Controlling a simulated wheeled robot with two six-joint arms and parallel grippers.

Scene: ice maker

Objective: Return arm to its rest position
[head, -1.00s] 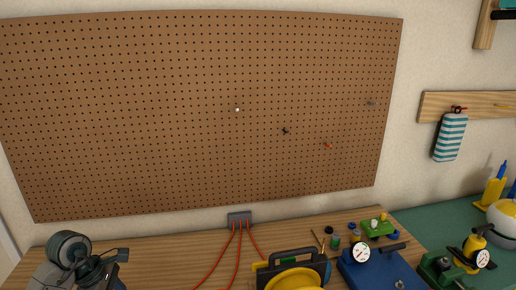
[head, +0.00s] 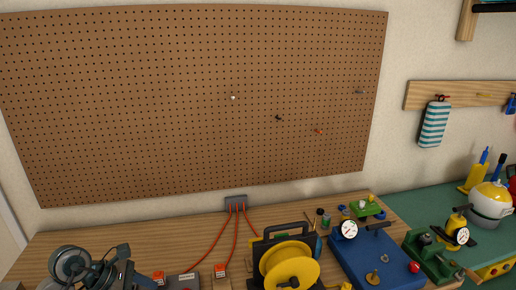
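My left arm shows at the bottom left of the head view as a grey round joint with dark parts beside it. The dark end part, where my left gripper (head: 122,270) seems to be, is at the lower edge over the wooden bench (head: 150,237). Its fingers cannot be made out, and I see nothing clearly held. My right arm and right gripper are not in view.
A yellow reel (head: 289,266) in a dark frame stands at the bench front. Orange-and-grey connectors (head: 220,270) lie left of it. A blue unit with a gauge (head: 372,262) stands to the right. The pegboard (head: 190,100) fills the wall behind.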

